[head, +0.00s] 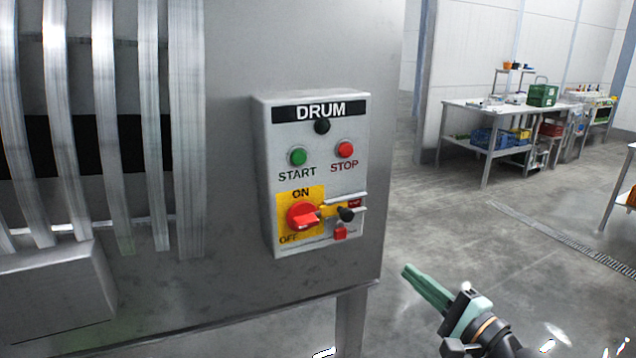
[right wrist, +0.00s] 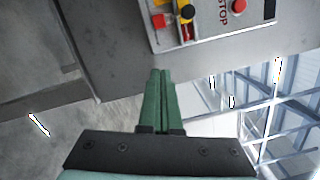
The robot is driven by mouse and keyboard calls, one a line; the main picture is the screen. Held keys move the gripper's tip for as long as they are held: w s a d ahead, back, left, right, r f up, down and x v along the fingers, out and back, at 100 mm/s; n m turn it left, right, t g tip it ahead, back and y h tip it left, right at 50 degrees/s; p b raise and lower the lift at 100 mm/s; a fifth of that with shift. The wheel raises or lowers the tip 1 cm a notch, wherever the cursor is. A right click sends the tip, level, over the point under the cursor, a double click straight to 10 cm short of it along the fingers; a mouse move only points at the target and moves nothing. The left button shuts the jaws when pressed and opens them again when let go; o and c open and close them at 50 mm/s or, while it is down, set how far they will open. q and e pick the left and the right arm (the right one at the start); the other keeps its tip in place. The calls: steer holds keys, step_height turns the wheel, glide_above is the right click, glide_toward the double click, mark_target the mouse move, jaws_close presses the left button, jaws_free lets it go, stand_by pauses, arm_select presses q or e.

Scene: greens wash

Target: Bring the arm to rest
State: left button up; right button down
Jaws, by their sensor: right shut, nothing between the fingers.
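My right gripper (head: 408,272) is at the lower right of the head view, with its green fingers together and nothing between them. It is apart from the machine, below and to the right of the DRUM control box (head: 262,170). In the right wrist view the shut fingers (right wrist: 160,72) point toward the machine's metal panel (right wrist: 110,55), and the control box's edge shows at the top. The box has a green START button (head: 298,156), a red STOP button (head: 345,149) and a red rotary switch (head: 303,216) on a yellow plate. A red padlock (head: 340,232) hangs beside the switch. My left gripper is not in view.
The steel machine (head: 230,50) with curved bars fills the left of the head view. A workbench (head: 462,112) with a green crate (head: 543,95) stands at the back right. A floor drain (head: 590,240) crosses the right side. The floor between is clear.

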steer(key=s+a+f+n+g+h, duration=0.15)
steer(key=s+f+n, duration=0.35)
steer(key=f, duration=0.7)
steer(key=s+f+n+g+h, duration=0.3)
steer(key=s+f+n, duration=0.1)
steer(key=f, duration=0.7)
steer(key=s+a+f+n+g+p, duration=0.1)
steer(key=s+a+f+n+g, duration=0.2)
steer(key=s+f+n, duration=0.7)
steer(key=s+f+h, duration=0.1)
steer(key=s+f, duration=0.1)
steer(key=s, duration=0.3)
steer(key=shift+a, duration=0.15)
